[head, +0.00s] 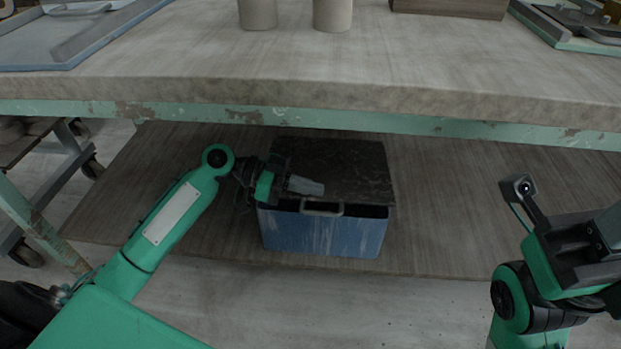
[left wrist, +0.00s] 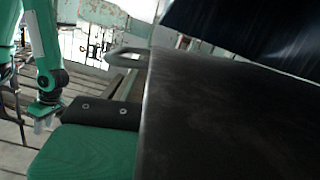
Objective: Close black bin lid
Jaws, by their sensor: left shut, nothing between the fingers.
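A blue bin (head: 325,235) with a black lid (head: 340,165) sits on the lower shelf under the worktable. The lid is tilted, partly open, with a dark gap between its front edge and the bin's front wall. A metal handle (head: 322,209) is on the lid's front edge. My left gripper (head: 308,187) is shut and empty at the lid's front left, its fingers over the lid in the head view; contact is unclear. In the left wrist view the dark lid (left wrist: 235,125) fills the right side. My right gripper (left wrist: 45,115) is away from the bin; its jaws are unclear.
The thick worktable top (head: 300,80) with its green rail overhangs the lower shelf (head: 460,210). Shelf space is clear on both sides of the bin. Two cups, one a pale cup (head: 332,14), stand on the table above. A wheeled cart (head: 60,160) is at left.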

